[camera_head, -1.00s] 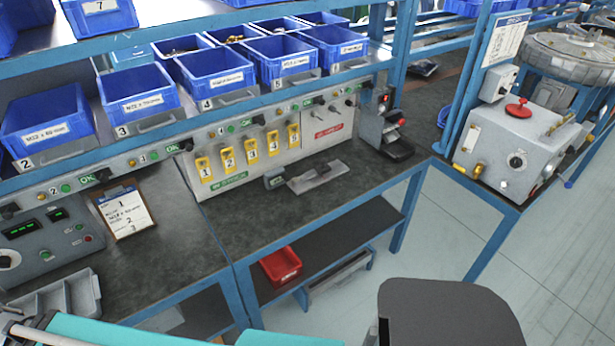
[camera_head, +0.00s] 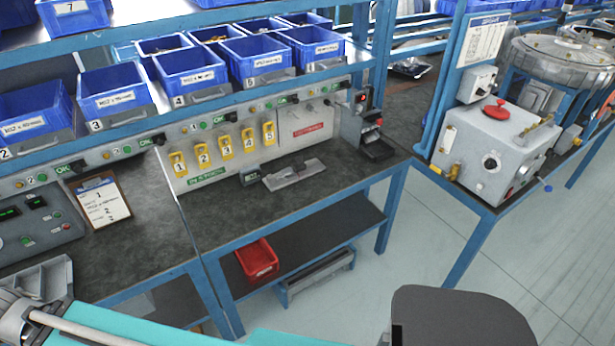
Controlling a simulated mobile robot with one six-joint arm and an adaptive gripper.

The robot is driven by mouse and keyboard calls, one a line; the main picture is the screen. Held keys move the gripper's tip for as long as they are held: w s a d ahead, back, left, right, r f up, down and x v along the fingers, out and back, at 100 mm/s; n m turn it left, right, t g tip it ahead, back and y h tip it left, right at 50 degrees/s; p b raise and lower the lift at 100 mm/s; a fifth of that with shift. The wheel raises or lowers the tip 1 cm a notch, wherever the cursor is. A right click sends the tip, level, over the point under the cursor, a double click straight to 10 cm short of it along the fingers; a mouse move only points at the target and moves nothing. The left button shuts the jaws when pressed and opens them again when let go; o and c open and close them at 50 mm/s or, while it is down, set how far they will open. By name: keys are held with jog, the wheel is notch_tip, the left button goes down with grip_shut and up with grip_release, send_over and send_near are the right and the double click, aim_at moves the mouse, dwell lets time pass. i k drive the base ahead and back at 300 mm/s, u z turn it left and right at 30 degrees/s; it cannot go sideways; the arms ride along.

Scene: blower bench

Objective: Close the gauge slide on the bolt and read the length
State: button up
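A grey metal gauge (camera_head: 296,175) lies on the dark bench top, below the row of yellow tags on the back panel. A small dark display box (camera_head: 250,174) stands at its left end. The gauge is too small in view to tell how its slide stands, whether a bolt is in it, or what the display reads. My gripper is not in view; only parts of my own body show at the lower left.
The bench (camera_head: 240,208) is clear around the gauge. A clipboard (camera_head: 101,202) and a grey tray (camera_head: 40,280) are at left. Blue bins (camera_head: 190,75) stand above. A dark device (camera_head: 372,140) stands right of the gauge. A red bin (camera_head: 257,260) is on the lower shelf.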

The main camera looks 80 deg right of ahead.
aim_at(299, 165)
jog(key=z, duration=0.05)
jog(key=k, duration=0.65)
jog(key=z, duration=2)
jog(key=i, duration=1)
jog(key=z, duration=0.05)
